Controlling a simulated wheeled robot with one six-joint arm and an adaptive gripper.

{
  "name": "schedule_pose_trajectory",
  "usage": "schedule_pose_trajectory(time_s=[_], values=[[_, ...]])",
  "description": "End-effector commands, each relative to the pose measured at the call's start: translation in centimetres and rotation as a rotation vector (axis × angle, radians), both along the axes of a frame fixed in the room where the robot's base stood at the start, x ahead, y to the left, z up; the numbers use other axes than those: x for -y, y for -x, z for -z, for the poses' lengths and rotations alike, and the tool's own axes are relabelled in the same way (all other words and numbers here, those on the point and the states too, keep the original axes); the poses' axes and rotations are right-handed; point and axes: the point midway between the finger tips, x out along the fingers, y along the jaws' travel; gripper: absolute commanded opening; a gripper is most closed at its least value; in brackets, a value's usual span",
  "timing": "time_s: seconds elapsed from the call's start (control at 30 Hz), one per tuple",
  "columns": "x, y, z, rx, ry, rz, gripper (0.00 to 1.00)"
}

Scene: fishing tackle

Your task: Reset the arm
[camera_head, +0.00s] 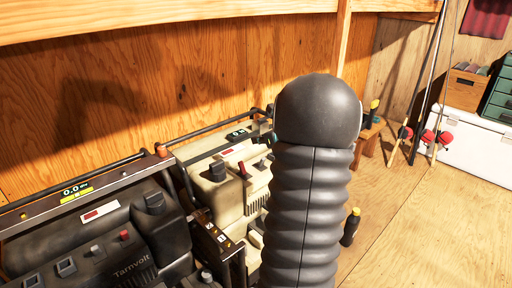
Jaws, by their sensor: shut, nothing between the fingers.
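My arm, in a dark grey ribbed sleeve with a rounded top, rises upright through the middle of the head view. It hides part of what stands behind it. I cannot make out my gripper or its fingers in this view.
A black machine marked Tarnvolt (130,262) and a cream machine (215,190) stand at the left along the plywood wall (215,75). A dark bottle with a yellow cap (350,228) is right of my arm. A white cooler (470,146) and rods (430,85) stand far right. The right foreground is clear.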

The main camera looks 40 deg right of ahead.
Motion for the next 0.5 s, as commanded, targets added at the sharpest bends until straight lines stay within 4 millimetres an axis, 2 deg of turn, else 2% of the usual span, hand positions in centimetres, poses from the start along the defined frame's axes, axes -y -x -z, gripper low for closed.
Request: schedule_pose_trajectory(time_s=[0.1, 0.5], values=[[0.09, 0.30, -0.66, 0.000, 0.001, 0.002, 0.00], [0.17, 0.41, -0.73, 0.000, 0.001, 0.003, 0.00]])
